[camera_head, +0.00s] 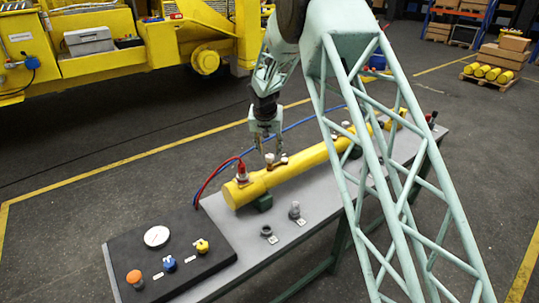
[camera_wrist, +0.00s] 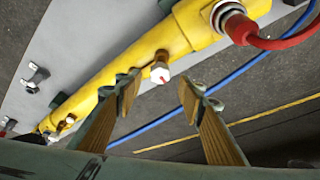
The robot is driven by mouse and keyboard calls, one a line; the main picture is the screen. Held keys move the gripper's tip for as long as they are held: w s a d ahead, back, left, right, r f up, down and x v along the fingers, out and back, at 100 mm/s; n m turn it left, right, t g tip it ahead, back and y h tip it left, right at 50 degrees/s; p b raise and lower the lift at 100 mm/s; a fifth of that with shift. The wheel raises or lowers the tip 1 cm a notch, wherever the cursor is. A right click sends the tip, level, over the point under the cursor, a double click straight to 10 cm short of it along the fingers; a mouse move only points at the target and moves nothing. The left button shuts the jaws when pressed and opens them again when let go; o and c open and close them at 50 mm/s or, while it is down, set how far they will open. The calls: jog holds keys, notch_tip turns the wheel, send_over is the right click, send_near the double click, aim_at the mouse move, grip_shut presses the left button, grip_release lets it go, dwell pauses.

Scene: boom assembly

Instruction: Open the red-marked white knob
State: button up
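A white hex knob (camera_wrist: 161,74) with a small red mark stands on a brass stem on the side of the yellow cylinder (camera_wrist: 140,50). In the wrist view it shows between and just past my two fingertips, and I see no contact. My gripper (camera_wrist: 161,88) is open, with a wide gap between its tan-padded fingers and nothing held. In the head view my gripper (camera_head: 267,147) hangs pointing down over the yellow cylinder (camera_head: 300,163), close above a pale knob (camera_head: 270,158); its red mark is too small to see there.
The cylinder lies on a grey table (camera_head: 225,215). A red hose (camera_wrist: 275,42) joins a fitting near the knob, and a blue hose (camera_wrist: 235,72) runs behind. A black panel (camera_head: 185,255) with a gauge and buttons sits front left. Loose fittings (camera_head: 268,232) lie in front.

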aim_at(270, 156)
jog(key=shift+x, duration=2.35)
jog(key=c, duration=0.8)
